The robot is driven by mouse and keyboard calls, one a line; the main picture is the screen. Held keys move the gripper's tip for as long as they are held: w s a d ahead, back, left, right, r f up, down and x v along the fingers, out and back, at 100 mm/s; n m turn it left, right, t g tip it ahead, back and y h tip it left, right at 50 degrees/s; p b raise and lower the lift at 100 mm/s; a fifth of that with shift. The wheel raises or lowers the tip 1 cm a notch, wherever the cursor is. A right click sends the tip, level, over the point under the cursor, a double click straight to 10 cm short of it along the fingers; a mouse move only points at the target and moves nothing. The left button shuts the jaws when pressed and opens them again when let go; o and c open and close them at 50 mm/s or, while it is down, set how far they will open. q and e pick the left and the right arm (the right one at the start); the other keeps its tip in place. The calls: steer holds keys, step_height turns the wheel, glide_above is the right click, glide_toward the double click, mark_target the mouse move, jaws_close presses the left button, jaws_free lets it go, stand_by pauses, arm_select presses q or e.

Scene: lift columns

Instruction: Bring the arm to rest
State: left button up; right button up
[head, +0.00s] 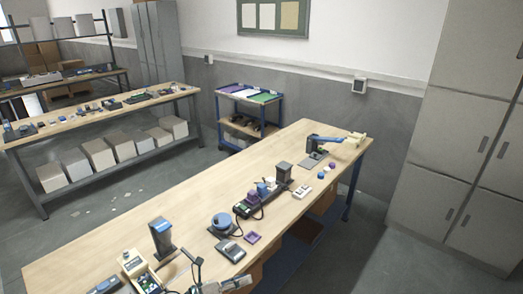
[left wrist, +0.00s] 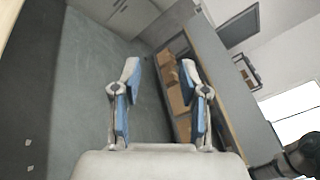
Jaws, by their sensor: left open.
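My left gripper (head: 222,284) shows at the bottom edge of the head view, above the near part of the long wooden bench (head: 120,252). Most of its arm is out of the picture. In the left wrist view, my left gripper (left wrist: 160,70) has its two grey fingers with blue pads spread apart. Nothing is between the fingers. Beyond them are grey floor (left wrist: 75,90) and the bench's underside with brown boxes (left wrist: 181,104). My right gripper shows in neither view.
A trolley (head: 247,112) and cabinets (head: 462,140) stand beyond. Floor left of the bench is mostly clear.

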arm_select(q)
steer(key=a+n+t+y, duration=0.4)
steer(key=n+t+y, duration=0.15)
steer(key=n, duration=0.55)
steer(key=a+n+t+y, duration=0.35)
steer(key=n+t, duration=0.25)
steer(key=n, duration=0.4)
steer(key=s+a+f+n+g+y, duration=0.4)
steer(key=s+a+f+n+y, duration=0.25)
steer(key=f+n, duration=0.3)
steer(key=s+a+f+n+g, duration=0.1)
steer(key=s+f+n+g, duration=0.2)
steer(key=s+f+g, duration=0.65)
steer(key=s+f+n+g, duration=0.2)
steer(key=s+f+n, duration=0.2)
steer(key=s, duration=1)
step_height(320, 180, down, 21)
steer(key=s+g, duration=0.1)
steer(key=s, duration=0.1)
steer(key=s+f, duration=0.5)
steer(key=f, duration=0.3)
steer(key=s+a+f+g, duration=0.1)
steer(key=s+f, duration=0.4)
steer(key=f, duration=0.4)
steer(key=shift+s+a, duration=0.15)
steer(key=shift+s, duration=0.15)
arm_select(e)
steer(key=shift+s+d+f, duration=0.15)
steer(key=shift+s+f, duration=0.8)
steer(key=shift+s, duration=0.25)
